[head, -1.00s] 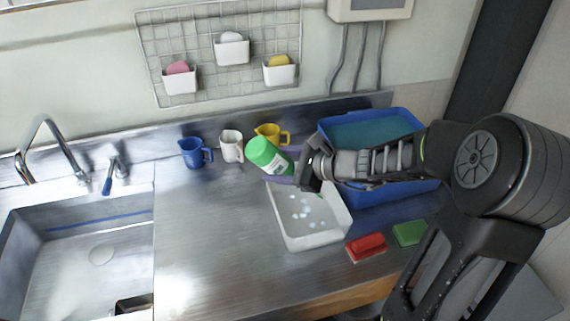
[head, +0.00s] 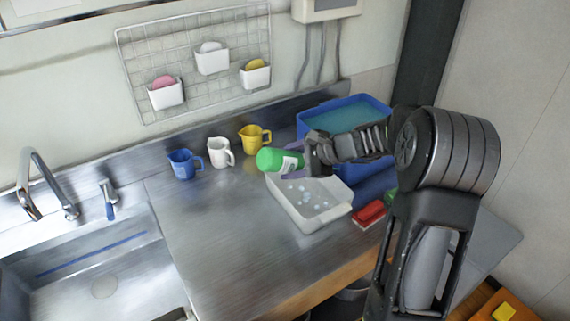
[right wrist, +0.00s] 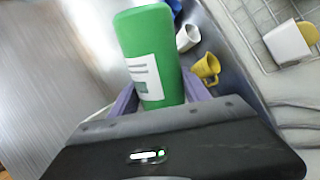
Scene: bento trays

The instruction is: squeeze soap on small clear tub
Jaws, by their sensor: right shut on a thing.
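A green soap bottle (head: 274,159) with a white label is held nearly on its side above the far edge of a small whitish tub (head: 310,222). Pale bubble-like blobs lie on the tub's floor. My right gripper (head: 296,162) comes in from the right and is shut on the bottle. In the right wrist view the bottle (right wrist: 148,45) sits between the purple fingers of the gripper (right wrist: 158,98). The tub does not show clearly in that view. My left gripper is not in view.
Blue (head: 183,165), white (head: 219,153) and yellow (head: 252,139) mugs stand along the back. A blue bin (head: 317,120) of water is behind my right arm. A red sponge or brush (head: 368,215) lies right of the tub. The sink (head: 95,262) is left; the counter between is clear.

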